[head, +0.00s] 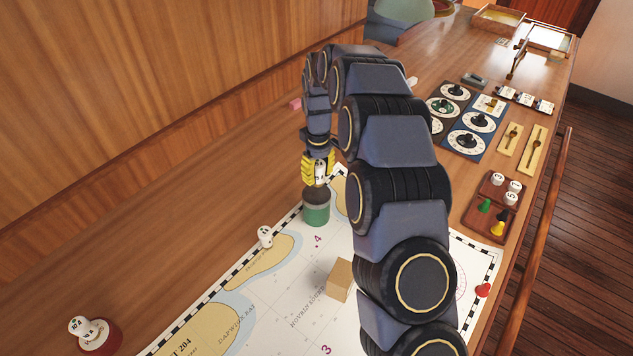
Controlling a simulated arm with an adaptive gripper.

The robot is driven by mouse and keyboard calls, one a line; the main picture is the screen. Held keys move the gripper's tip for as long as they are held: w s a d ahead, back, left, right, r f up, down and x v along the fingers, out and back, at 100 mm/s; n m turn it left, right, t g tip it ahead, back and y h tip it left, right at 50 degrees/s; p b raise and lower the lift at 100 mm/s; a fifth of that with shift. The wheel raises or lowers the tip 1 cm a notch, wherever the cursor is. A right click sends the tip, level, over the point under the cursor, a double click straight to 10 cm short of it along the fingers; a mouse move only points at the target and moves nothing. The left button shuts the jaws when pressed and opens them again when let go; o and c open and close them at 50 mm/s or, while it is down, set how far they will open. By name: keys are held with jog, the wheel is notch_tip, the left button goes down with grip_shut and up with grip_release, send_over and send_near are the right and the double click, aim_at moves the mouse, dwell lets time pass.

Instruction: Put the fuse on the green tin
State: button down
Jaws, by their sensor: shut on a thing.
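The green tin (316,213) stands upright at the edge of the chart, with a dark top. My gripper (319,176), with yellow fingers, is just above the tin. It is shut on a small white fuse (321,171) with dark marks, partly hidden by the fingers. The fuse is over the tin's top; I cannot tell whether its lower end touches it.
The chart (305,285) lies under my arm. A white piece (265,236) and a wooden block (341,280) stand on it. A red-based stand (101,340) with white pieces is at the lower left. Dial panels (467,132) and a peg board (488,224) are at right.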

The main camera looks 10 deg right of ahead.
aim_at(316, 193)
jog(key=shift+w+f, duration=0.85)
jog(key=shift+f, duration=1.7)
jog(key=shift+f, duration=0.15)
jog(key=c, duration=0.8)
grip_release()
